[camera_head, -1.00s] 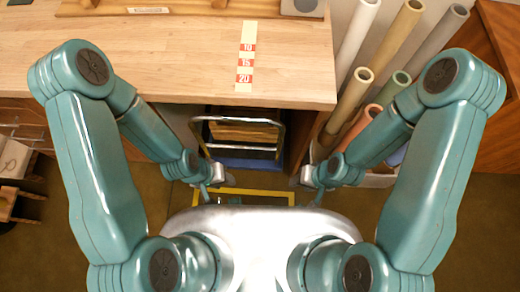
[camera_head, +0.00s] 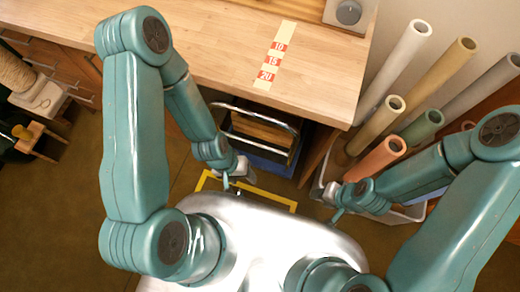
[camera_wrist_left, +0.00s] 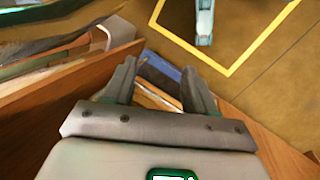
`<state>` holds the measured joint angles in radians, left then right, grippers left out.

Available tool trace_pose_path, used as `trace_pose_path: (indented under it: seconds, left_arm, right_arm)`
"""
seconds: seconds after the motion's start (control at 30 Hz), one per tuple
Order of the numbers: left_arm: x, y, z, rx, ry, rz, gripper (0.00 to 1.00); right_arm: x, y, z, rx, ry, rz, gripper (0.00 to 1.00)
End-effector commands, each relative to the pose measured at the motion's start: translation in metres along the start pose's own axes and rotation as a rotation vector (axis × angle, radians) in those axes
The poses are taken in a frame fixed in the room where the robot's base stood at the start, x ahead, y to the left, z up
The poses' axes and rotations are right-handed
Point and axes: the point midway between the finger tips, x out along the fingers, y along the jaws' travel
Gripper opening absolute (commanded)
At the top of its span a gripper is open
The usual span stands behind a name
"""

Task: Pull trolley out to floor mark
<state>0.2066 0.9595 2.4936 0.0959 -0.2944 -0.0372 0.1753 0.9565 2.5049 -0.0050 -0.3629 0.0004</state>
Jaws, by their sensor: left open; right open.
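The trolley (camera_head: 262,133) stands in the open bay under the table, with a metal handle bar (camera_head: 252,114), wooden boards and a blue base (camera_head: 270,163). The floor mark is a yellow taped outline (camera_head: 277,200) on the brown floor in front of the bay, partly hidden by my body. It also shows in the left wrist view (camera_wrist_left: 232,69). My left gripper (camera_head: 238,172) is open, below and left of the trolley in the picture; its two fingers show apart in the left wrist view (camera_wrist_left: 160,86). My right gripper (camera_head: 334,194) is open, right of the mark, near the tube bin.
The wooden table (camera_head: 205,45) overhangs the bay and carries a numbered strip (camera_head: 271,60). A pale bin (camera_head: 412,213) of several coloured rolls (camera_head: 380,160) stands at right. A small wooden stool (camera_head: 35,140) is at left. The floor at lower left is open.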

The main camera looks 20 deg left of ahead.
Motion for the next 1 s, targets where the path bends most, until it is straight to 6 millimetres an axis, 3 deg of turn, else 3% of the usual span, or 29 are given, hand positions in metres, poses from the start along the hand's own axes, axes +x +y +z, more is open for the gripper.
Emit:
trace_pose_path:
  seconds: [0.03, 0.13, 0.27, 0.37, 0.5, 0.6, 0.7, 1.0]
  left_arm:
    - [0.025, -0.016, 0.005, -0.087, -0.053, -0.018, 0.56]
    - [0.063, -0.034, 0.025, -0.338, -0.219, -0.025, 0.56]
    - [0.107, -0.021, 0.032, -0.76, -0.445, 0.107, 0.56]
    - [0.13, 0.003, 0.002, -1.065, -0.541, 0.319, 0.56]
    - [0.147, 0.015, -0.069, -1.38, -0.544, 0.648, 0.56]
    - [0.148, 0.009, -0.11, -1.508, -0.497, 0.82, 0.56]
    - [0.146, 0.003, -0.132, -1.572, -0.46, 0.913, 0.56]
    - [0.142, 0.001, -0.14, -1.597, -0.442, 0.949, 0.56]
  right_arm:
    - [0.023, 0.008, 0.0, 0.001, -0.001, 0.0, 0.43]
    - [0.06, 0.022, -0.001, 0.001, -0.001, 0.0, 0.43]
    - [0.109, 0.039, -0.002, 0.001, -0.001, 0.0, 0.43]
    - [0.141, 0.051, -0.002, 0.001, -0.001, 0.0, 0.43]
    - [0.173, 0.063, -0.003, 0.001, -0.001, 0.0, 0.43]
    - [0.185, 0.067, -0.003, 0.001, -0.001, 0.0, 0.43]
    - [0.189, 0.068, -0.003, 0.001, -0.001, 0.0, 0.43]
    - [0.188, 0.068, -0.004, 0.001, 0.0, 0.0, 0.43]
